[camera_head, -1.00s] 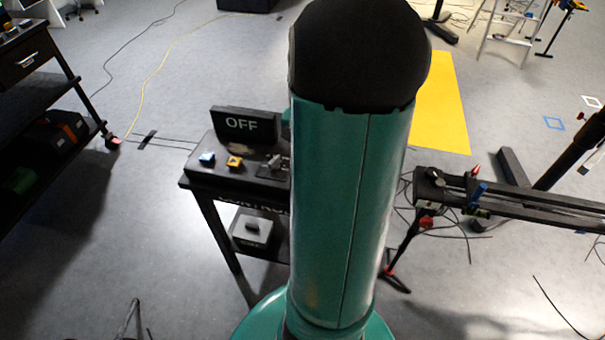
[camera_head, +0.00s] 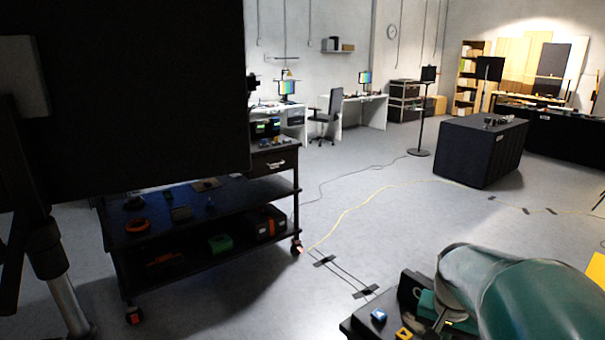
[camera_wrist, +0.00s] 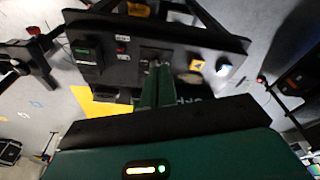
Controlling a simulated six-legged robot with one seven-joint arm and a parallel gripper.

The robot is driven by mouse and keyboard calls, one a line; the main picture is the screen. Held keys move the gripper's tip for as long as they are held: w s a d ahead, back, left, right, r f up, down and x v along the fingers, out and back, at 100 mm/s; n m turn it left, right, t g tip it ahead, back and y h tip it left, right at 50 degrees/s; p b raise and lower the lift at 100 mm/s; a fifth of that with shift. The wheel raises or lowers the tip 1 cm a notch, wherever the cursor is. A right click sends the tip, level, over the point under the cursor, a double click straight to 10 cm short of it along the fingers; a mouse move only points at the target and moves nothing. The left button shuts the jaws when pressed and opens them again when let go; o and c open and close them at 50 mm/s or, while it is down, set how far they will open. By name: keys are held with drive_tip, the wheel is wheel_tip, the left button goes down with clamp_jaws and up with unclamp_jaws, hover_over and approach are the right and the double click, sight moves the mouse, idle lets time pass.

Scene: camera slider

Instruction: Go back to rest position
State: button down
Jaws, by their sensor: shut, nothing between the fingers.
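My gripper (camera_wrist: 156,80) shows in the wrist view as narrow green fingers pressed together, empty, pointing at a black control panel (camera_wrist: 105,35). The fingertips overlap a small metal fitting in the panel's middle, and I cannot tell whether they touch it. A blue-and-white button (camera_wrist: 223,65) and a yellow button (camera_wrist: 196,66) lie to the right of the fingers. In the head view my green arm (camera_head: 530,295) fills the lower right and covers much of the same panel. Its blue button (camera_head: 379,315) and yellow button (camera_head: 404,333) show there.
A black wheeled cart (camera_head: 190,232) stands at the left, behind a large dark board (camera_head: 150,80) close to the camera. Cables (camera_head: 350,210) cross the grey floor. A black box-shaped table (camera_head: 478,155) stands farther back. Open floor lies between them.

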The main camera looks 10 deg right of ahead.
drive_tip(key=s+a+r+n+t, duration=0.2)
drive_tip(key=s+a+r+n, duration=0.1)
drive_tip(key=a, duration=0.7)
drive_tip(key=s+a+r+n+t+y, duration=0.1)
drive_tip(key=a+r+n, duration=0.4)
drive_tip(key=a, duration=0.6)
drive_tip(key=shift+s+a+n+t+y, duration=0.3)
drive_tip(key=shift+s+n+t, duration=0.1)
drive_tip(key=shift+s+t, duration=0.4)
drive_tip(key=shift+s, duration=0.25)
